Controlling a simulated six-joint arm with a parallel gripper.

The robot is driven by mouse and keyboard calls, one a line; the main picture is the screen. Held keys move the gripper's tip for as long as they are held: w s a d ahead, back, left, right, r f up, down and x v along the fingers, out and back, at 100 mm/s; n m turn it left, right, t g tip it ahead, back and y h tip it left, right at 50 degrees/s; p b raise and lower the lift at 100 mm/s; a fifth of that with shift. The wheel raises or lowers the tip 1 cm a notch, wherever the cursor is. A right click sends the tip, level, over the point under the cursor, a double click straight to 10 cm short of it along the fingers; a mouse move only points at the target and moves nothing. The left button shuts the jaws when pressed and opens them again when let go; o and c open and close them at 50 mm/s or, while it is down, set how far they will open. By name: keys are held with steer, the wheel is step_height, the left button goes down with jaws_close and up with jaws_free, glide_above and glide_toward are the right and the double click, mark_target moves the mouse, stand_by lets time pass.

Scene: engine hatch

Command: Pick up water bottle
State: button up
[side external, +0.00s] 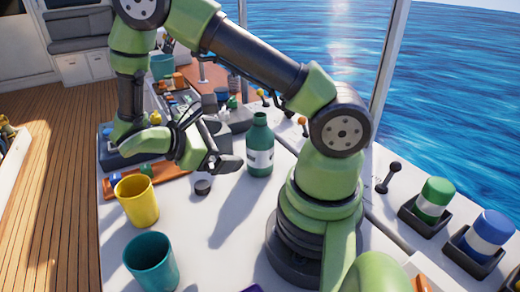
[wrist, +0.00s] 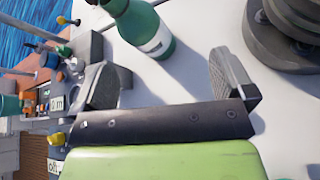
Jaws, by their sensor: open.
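A green water bottle (side external: 260,146) with a white label band stands upright on the white table, just right of my gripper in the side external view. In the wrist view the bottle (wrist: 142,28) shows at the top, ahead of and between the two fingers. My gripper (side external: 225,143) is open and empty, left of the bottle and apart from it. Both fingers show in the wrist view, spread wide (wrist: 170,85). No part of the bottle is between the fingertips.
A yellow cup (side external: 136,200) and a teal cup (side external: 151,262) stand at the front left. Levers (side external: 389,178) and holders with green (side external: 433,200) and blue (side external: 487,236) containers line the right. A cluttered console stands behind.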

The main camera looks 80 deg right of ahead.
mark_target(252, 156)
steer(key=d+f+n+h, duration=0.1)
steer(key=f+n+h, duration=0.1)
steer(key=d+f+n+h, duration=0.1)
steer(key=f+n+h, duration=0.1)
steer(key=f, duration=0.1)
steer(key=f+n+t+h, duration=0.1)
steer(key=f+n+h, duration=0.1)
steer(key=f, duration=0.1)
steer(key=shift+s+d+f+n+h, duration=0.15)
steer(key=shift+s+d+n+h, duration=0.15)
steer(key=shift+s+d, duration=0.1)
steer(key=shift+s+d+f, duration=0.1)
steer(key=shift+d+f, duration=0.1)
steer(key=x, duration=0.4)
steer(key=shift+d, duration=0.1)
steer(key=shift+r+x, duration=0.15)
steer(key=shift+x, duration=1.2)
steer(key=shift+r+x, duration=0.2)
steer(key=shift+x, duration=1.15)
steer(key=shift+c, duration=0.2)
steer(key=c, duration=1.1)
